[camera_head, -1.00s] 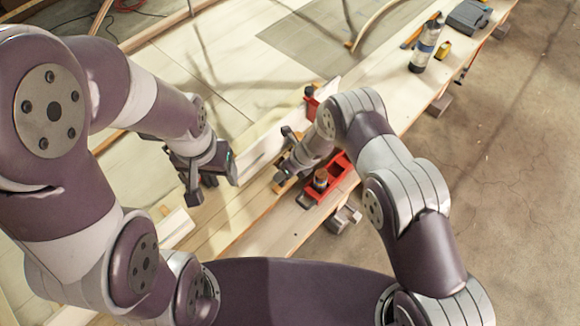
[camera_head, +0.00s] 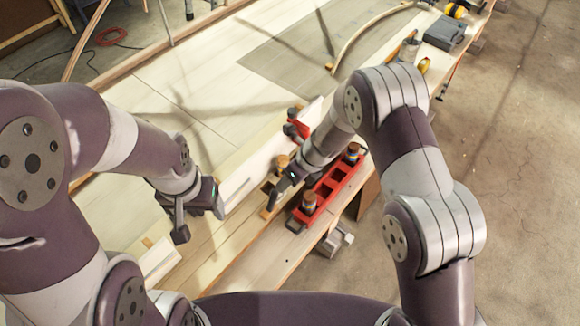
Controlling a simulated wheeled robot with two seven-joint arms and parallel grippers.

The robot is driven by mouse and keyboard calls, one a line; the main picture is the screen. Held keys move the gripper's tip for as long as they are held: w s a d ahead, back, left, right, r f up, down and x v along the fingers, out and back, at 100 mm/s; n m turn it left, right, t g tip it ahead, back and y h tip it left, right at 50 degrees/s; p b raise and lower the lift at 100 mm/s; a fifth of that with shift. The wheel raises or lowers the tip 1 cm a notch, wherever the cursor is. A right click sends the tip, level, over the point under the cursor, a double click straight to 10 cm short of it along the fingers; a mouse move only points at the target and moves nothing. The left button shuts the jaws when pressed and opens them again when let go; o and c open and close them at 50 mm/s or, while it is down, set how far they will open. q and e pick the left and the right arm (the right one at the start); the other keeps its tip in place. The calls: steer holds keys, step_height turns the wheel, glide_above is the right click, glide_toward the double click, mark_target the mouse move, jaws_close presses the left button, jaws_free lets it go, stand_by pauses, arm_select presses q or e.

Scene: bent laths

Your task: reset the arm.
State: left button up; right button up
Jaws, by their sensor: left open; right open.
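My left gripper (camera_head: 200,212) hangs over the wooden bench at the left end of a pale upright board (camera_head: 255,170). It is open and I see nothing between its fingers. My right gripper (camera_head: 280,190) is open, low over the bench front, just left of a red tray (camera_head: 323,197). Its fingertips are partly hidden by its own wrist, and I cannot tell whether it touches the small wooden piece (camera_head: 267,188) beside it.
The red tray holds small jars (camera_head: 309,201). A red clamp (camera_head: 297,127) sits on the pale board. A curved lath (camera_head: 365,35) lies at the back. A grey case (camera_head: 445,32) stands at the far right. Concrete floor (camera_head: 510,170) lies open to the right.

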steer(key=s+d+n+h+b, duration=0.4)
steer(key=s+d+n+b, duration=1.1)
steer(key=n, duration=1.1)
steer(key=s+d, duration=0.2)
steer(key=d, duration=0.2)
steer(key=shift+s+d+f+h+b, duration=0.2)
steer(key=shift+d+f+h+b, duration=0.1)
steer(key=shift+h+b, duration=0.1)
steer(key=shift+w, duration=0.15)
